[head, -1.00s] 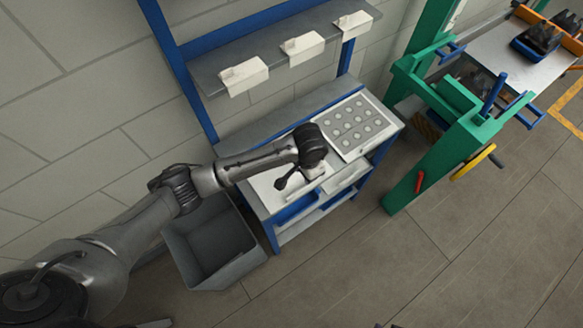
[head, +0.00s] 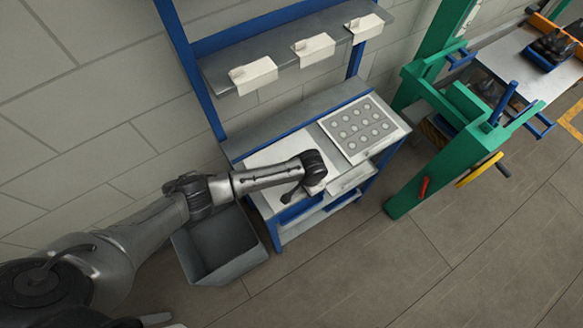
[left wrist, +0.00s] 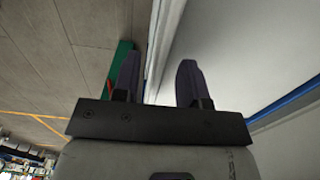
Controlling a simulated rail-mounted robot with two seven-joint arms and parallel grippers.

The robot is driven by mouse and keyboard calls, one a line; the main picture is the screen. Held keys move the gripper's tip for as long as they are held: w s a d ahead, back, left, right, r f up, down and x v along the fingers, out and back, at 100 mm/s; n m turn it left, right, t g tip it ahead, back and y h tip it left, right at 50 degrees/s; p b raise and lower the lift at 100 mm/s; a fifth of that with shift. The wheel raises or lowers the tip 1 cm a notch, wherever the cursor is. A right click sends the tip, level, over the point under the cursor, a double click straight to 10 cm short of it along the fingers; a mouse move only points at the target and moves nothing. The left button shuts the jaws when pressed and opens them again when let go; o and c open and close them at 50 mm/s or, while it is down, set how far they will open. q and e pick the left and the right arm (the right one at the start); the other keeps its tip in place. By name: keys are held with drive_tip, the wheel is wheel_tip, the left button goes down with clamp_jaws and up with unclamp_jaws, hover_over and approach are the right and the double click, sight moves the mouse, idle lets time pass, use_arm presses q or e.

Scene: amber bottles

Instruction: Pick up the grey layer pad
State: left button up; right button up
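The grey layer pad (head: 349,139) is a flat grey sheet with rows of pale round spots. In the head view it lies on a white tray or box (head: 397,133) at the right end of the bench top. My left gripper (head: 291,196) is left of the pad and nearer the camera, over the bench's front part, apart from the pad. In the left wrist view its two dark fingers (left wrist: 157,80) are spread with nothing clearly held between them. A pale flat surface lies beyond and right of them; I cannot tell whether it includes the pad. My right gripper is not in view.
The blue-framed bench (head: 265,157) has a shelf (head: 290,62) above with several white cards or boxes. A grey bin (head: 217,243) stands on the floor at its left. A green frame (head: 435,165) stands close right of the bench. The bench top left of the pad is mostly clear.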

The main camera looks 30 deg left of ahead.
use_arm(q)
drive_tip(key=shift+f, duration=0.7)
clamp_jaws()
